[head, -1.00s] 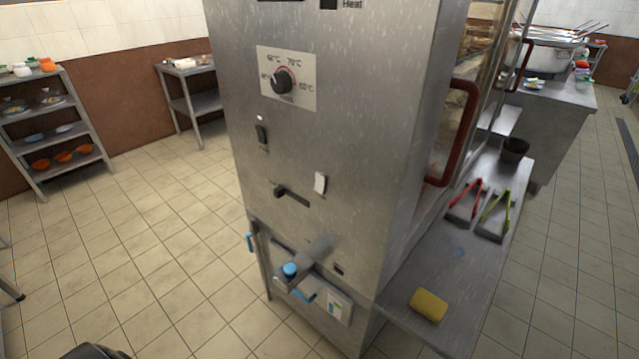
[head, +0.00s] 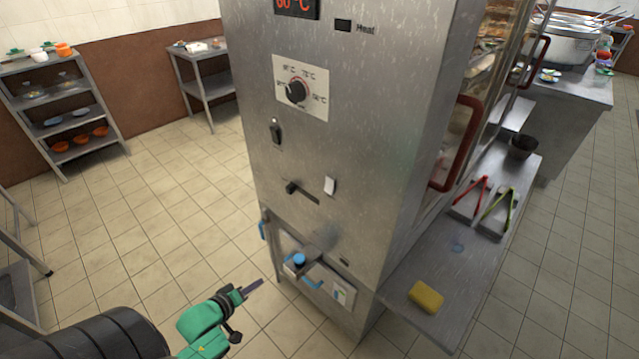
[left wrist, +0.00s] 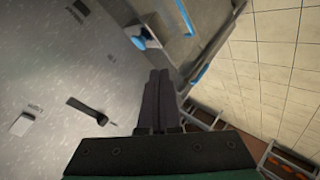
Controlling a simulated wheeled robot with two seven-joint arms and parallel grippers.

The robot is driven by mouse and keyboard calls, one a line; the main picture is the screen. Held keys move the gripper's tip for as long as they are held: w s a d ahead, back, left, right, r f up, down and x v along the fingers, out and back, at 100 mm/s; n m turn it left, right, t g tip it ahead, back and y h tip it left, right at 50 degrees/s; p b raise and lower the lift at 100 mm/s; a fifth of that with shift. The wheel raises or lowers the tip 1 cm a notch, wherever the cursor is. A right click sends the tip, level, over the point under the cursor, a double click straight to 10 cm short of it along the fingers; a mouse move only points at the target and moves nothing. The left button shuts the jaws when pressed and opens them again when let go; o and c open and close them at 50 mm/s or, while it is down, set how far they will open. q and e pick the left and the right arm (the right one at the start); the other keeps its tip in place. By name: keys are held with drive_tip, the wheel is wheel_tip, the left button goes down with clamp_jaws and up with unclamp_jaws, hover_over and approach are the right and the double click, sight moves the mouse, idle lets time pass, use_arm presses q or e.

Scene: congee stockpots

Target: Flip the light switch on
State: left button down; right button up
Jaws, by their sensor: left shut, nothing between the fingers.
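The tall steel warming cabinet (head: 330,130) stands in front of me. On its face is a small white rocker switch (head: 330,185), which also shows in the left wrist view (left wrist: 21,124) with a small, hard-to-read label beside it. Higher and left is a black switch (head: 276,132); a black slider lever (head: 292,188) sits left of the white one. I cannot tell the white rocker's position. My left gripper (head: 260,282) is shut and empty, low and left of the cabinet, apart from the switches. Its dark closed fingers (left wrist: 158,76) show in the left wrist view. My right gripper is not in view.
A temperature dial (head: 296,92) and a red display (head: 297,5) are above the switches. A blue-capped drain fitting (head: 299,260) juts out below. A steel side shelf (head: 400,285) holds a yellow sponge (head: 426,297) and tongs. Floor to the left is open.

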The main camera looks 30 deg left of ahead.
sight(328, 191)
use_arm(q)
drive_tip(key=w+d+r+n+t+h+p, duration=0.1)
drive_tip(key=w+d+r, duration=0.1)
drive_tip(key=r, duration=0.6)
drive_tip(key=w+d+r+n+t+h+p, duration=0.1)
drive_tip(key=w+d+r+n+t, duration=0.1)
drive_tip(key=r, duration=0.7)
drive_tip(key=w+d+r+n+t+h+p, duration=0.1)
drive_tip(key=w+d+r+h, duration=0.1)
drive_tip(key=r, duration=0.6)
drive_tip(key=shift+w+d+r+t, duration=0.2)
drive_tip(key=shift+w+d+t, duration=0.1)
drive_tip(key=shift+w+d, duration=0.1)
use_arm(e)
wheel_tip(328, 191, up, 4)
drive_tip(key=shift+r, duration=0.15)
use_arm(q)
drive_tip(key=p+x, duration=0.1)
drive_tip(key=x, duration=1.3)
drive_tip(key=shift+d, duration=0.1)
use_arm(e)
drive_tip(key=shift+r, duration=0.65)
